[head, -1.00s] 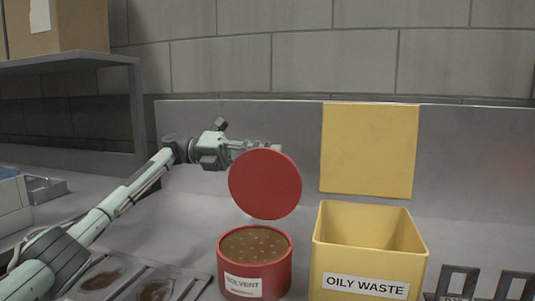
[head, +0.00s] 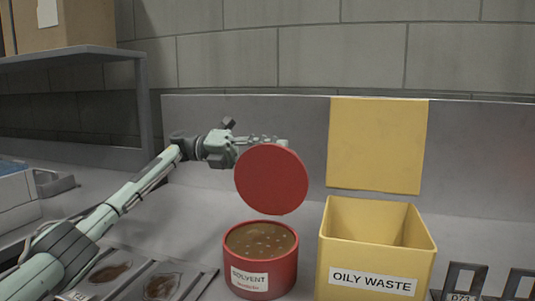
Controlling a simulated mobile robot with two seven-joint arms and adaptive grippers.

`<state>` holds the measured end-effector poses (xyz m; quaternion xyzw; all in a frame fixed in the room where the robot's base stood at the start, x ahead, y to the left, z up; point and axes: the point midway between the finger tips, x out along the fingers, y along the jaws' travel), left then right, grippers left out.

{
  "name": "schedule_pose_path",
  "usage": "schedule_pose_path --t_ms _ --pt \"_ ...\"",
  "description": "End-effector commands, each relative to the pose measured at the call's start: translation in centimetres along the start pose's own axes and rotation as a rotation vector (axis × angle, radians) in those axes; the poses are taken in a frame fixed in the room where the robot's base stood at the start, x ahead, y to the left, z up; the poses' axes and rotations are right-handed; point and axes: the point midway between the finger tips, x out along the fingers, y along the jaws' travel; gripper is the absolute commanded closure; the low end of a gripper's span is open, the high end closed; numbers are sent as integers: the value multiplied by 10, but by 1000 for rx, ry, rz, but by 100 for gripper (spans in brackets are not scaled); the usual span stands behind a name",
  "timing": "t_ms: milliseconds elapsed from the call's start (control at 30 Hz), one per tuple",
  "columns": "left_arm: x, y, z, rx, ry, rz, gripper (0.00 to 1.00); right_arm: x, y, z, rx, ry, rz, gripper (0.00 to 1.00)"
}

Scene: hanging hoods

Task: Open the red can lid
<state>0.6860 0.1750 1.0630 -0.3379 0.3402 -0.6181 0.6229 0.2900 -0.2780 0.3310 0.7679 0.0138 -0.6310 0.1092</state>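The red can (head: 270,272) labelled SOLVENT stands on the bench in the head view, its brown perforated inner surface (head: 261,240) exposed. Its round red lid (head: 271,180) stands raised and near upright above the can's back edge. My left gripper (head: 265,141) is behind the lid's top edge, reaching in from the left. The lid hides part of the fingers, so I cannot tell whether they are open or touch the lid. My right gripper is not in view.
A yellow OILY WASTE bin (head: 375,262) stands right of the can, its yellow lid (head: 377,146) raised. Trays with dark stained pieces (head: 160,286) lie at front left. A grey shelf (head: 70,58) holds a cardboard box (head: 62,24). Dark numbered holders (head: 462,283) stand at right.

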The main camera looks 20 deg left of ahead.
Motion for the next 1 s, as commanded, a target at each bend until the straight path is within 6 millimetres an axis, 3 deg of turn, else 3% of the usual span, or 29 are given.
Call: schedule_pose_path --t_ms 167,500,700,1000 --pt "-22 2 0 -3 -4 6 64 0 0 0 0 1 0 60" --pt "-96 0 0 -3 -5 3 64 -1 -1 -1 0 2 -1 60" --pt "-114 0 0 -2 -2 2 64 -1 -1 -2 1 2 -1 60" --pt "-120 0 -1 -1 0 0 64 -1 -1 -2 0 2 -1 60"
